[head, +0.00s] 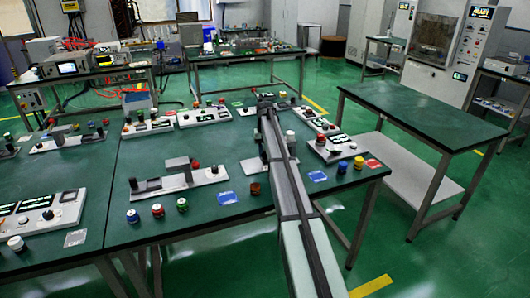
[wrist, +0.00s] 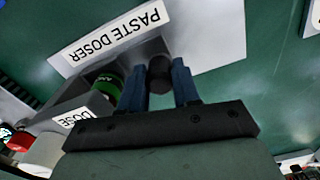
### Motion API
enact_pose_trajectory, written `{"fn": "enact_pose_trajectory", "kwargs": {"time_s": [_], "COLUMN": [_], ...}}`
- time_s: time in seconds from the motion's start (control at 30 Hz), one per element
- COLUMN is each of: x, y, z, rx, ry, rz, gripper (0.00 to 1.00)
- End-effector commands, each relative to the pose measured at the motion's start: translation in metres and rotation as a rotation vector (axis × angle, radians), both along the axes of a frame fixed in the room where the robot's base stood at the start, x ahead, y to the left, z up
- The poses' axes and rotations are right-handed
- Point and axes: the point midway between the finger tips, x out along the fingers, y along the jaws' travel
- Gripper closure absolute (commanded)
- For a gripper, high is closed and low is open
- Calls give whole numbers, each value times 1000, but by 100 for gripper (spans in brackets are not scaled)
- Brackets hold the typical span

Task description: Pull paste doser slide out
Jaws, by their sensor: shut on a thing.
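The paste doser's white base plate (wrist: 205,30) fills the upper middle of the wrist view, with its "PASTE DOSER" label (wrist: 110,32) upside down. A dark round knob (wrist: 159,74) sits between the two blue fingers of my gripper (wrist: 159,85). The gripper is shut on this knob, which I take to be the slide's handle. A green-banded jar (wrist: 108,85) stands just left of the fingers, by a grey block marked "DOSE" (wrist: 75,118). In the head view my gripper (head: 265,100) is at the table's far edge, and my arm hides most of the doser.
White control panels (head: 203,116) and (head: 322,126) stand left and right of my arm on the green table (head: 225,150). A similar grey device (head: 178,178) and several small jars (head: 158,210) are nearer. A side table (head: 420,110) stands apart at right.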

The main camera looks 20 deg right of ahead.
Motion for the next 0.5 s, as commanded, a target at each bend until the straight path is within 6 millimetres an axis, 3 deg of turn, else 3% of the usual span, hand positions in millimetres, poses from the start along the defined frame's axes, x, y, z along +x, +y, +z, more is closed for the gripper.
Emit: {"fn": "enact_pose_trajectory", "kwargs": {"time_s": [0.37,0.5], "x": [-1,-1], "y": [1,15], "z": [0,0], "rx": [-1,0], "ry": [1,1], "rz": [0,1], "gripper": [100,100]}}
